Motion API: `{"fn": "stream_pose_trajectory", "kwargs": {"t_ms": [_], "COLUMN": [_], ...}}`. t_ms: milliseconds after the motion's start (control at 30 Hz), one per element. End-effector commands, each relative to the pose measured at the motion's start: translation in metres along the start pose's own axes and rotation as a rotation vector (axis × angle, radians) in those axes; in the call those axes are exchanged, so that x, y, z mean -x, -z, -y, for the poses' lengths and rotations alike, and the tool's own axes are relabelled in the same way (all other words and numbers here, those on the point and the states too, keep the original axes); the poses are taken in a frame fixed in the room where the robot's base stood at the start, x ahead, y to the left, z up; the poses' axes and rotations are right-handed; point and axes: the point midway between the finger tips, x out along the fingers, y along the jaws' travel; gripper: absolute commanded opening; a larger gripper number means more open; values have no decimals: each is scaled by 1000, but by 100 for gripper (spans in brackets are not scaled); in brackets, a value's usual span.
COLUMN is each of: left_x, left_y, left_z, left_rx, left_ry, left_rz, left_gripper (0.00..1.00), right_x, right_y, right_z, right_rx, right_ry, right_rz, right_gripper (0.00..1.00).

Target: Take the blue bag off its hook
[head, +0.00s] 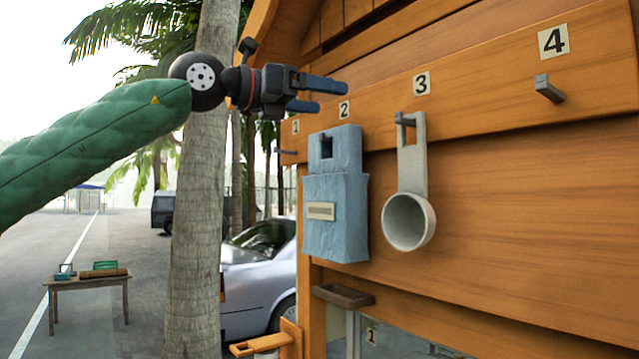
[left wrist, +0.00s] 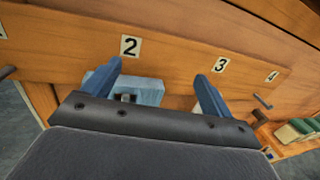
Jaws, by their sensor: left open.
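The blue bag (head: 337,215) hangs on the hook under label 2 on the wooden wall. The hook (head: 326,147) shows through the opening near the bag's top. My left gripper (head: 345,98) is open and empty, up and slightly left of the bag, with its blue fingers pointing right. In the left wrist view, the top of the bag (left wrist: 150,90) shows behind the left finger and between the fingers, and most of the bag is hidden by the gripper body. My right gripper is not in view.
A grey cup with a long handle (head: 409,222) hangs on the hook under label 3, close right of the bag. An empty hook (head: 549,88) is under label 4. A small brown tray (head: 343,295) is below the bag. A wooden table (head: 88,284) stands far left.

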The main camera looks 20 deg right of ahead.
Motion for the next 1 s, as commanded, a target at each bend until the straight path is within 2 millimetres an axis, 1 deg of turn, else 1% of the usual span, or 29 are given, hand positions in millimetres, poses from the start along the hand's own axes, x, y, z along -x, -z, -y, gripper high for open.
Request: {"fn": "stream_pose_trajectory", "kwargs": {"t_ms": [33,100,200,300,367,467,700,1000], "left_x": [1,4,9,14,17,16,-1,-12], "left_y": [12,28,47,61,67,72,77,79], "left_z": [-7,-17,-27,-33,-34,-36,-38,-39], "left_rx": [-17,-35,-41,-33,-23,-9,-1,-2], "left_ry": [-35,-83,-137,-170,-179,-187,-186,-185], "left_rz": [-66,-156,-262,-340,-371,-396,-392,-390], "left_gripper": [85,85,85,85,85,85,85,85], "right_x": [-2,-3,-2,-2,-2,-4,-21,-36], "right_y": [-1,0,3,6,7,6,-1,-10], "right_z": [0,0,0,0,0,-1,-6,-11], "right_rx": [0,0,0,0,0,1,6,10], "right_ry": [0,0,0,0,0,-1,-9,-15], "right_rz": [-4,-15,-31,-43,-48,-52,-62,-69], "right_gripper": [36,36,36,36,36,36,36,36]}}
